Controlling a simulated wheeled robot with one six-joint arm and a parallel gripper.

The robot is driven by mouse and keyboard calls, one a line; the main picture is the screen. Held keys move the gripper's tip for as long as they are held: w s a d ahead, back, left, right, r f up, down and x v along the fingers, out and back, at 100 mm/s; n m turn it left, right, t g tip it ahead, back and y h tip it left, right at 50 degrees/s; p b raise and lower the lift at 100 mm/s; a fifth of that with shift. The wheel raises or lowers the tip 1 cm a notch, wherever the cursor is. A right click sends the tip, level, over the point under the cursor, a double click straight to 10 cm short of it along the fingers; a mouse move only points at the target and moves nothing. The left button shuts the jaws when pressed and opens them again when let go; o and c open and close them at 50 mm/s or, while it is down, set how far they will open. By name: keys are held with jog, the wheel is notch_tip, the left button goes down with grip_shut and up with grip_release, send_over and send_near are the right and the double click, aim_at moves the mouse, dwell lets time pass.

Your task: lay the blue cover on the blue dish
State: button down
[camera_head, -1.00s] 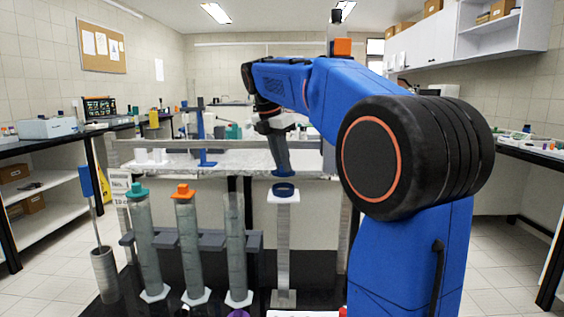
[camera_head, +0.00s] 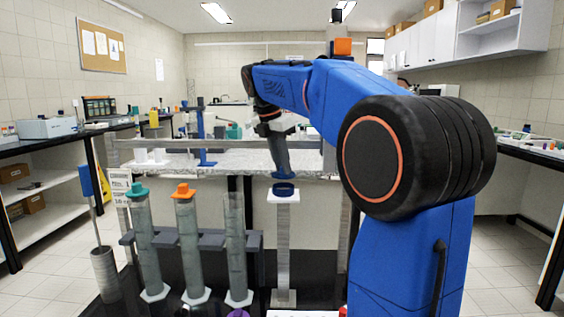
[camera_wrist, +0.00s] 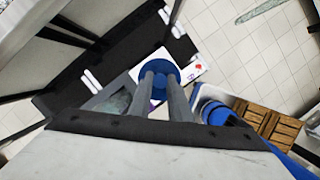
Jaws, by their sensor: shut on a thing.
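My gripper (camera_head: 283,163) points down and is shut on the blue cover (camera_head: 285,175). In the head view the cover shows as a thin blue disc under the fingertips, a small gap above the blue dish (camera_head: 285,190). The dish sits on a white plate on top of a tall grey post. In the wrist view the two fingers reach to the blue cover (camera_wrist: 160,68), which lies over the white plate. The dish is hidden or cannot be told apart from the cover there.
Tall cylinders with a teal cap (camera_head: 138,190) and an orange cap (camera_head: 184,190), and one clear cylinder (camera_head: 235,235), stand in a dark rack left of the post (camera_head: 283,250). A pale bench (camera_head: 225,165) lies behind. My arm fills the right side.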

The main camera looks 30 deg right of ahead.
aim_at(281, 169)
jog(key=shift+f, duration=1.1)
jog(key=shift+f, duration=0.55)
jog(key=c, duration=1.6)
grip_release()
jog(key=shift+o, duration=0.2)
jog(key=v, duration=1.7)
jog(key=shift+r, duration=0.2)
jog(key=s+a+f+m+t+y, duration=0.1)
jog(key=s+a+f+m, duration=0.2)
jog(key=s+f+m, duration=0.3)
jog(key=s+a+f+m+t+y, duration=0.1)
jog(key=s+a+f+m, duration=0.3)
jog(key=s+f, duration=0.9)
jog(key=s+a+f+m+t+y, duration=0.1)
jog(key=s+f+m, duration=0.9)
jog(key=f, duration=1.1)
jog(key=shift+s+a+f+t, duration=0.15)
jog(key=shift+a+t, duration=0.45)
jog(key=shift+a, duration=0.55)
